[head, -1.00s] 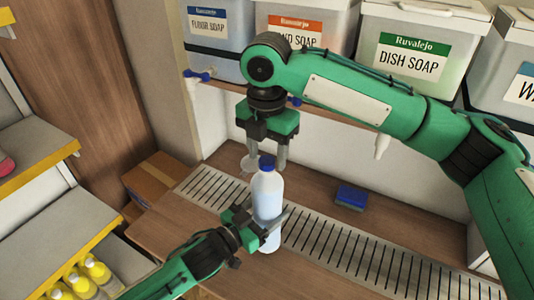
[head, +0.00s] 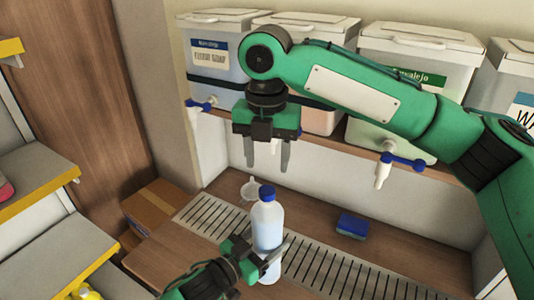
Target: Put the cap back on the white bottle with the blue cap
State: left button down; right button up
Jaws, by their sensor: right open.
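The white bottle (head: 267,226) stands upright at the drip grate. Its blue cap (head: 266,192) sits on top of its neck; I cannot tell how tightly it is seated. My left gripper (head: 262,250) reaches in from the lower left and is shut on the bottle's lower body. My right gripper (head: 267,166) points down above the cap, open and empty, with a clear gap between its fingertips and the cap.
A clear funnel (head: 250,189) lies behind the bottle. A blue sponge (head: 352,226) is on the counter to the right, beyond the grate (head: 320,268). Detergent drums with taps (head: 388,166) line the shelf behind my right arm. A cardboard box (head: 152,205) is at left.

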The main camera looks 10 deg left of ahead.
aim_at(267, 190)
jog(key=shift+r+n, duration=0.45)
jog(key=shift+n, duration=0.15)
jog(key=shift+f, duration=0.15)
jog(key=shift+f, duration=3.85)
jog(key=c, duration=1)
jog(key=m, duration=0.6)
jog(key=shift+m, duration=0.4)
jog(key=shift+c, duration=0.2)
jog(key=m, duration=0.6)
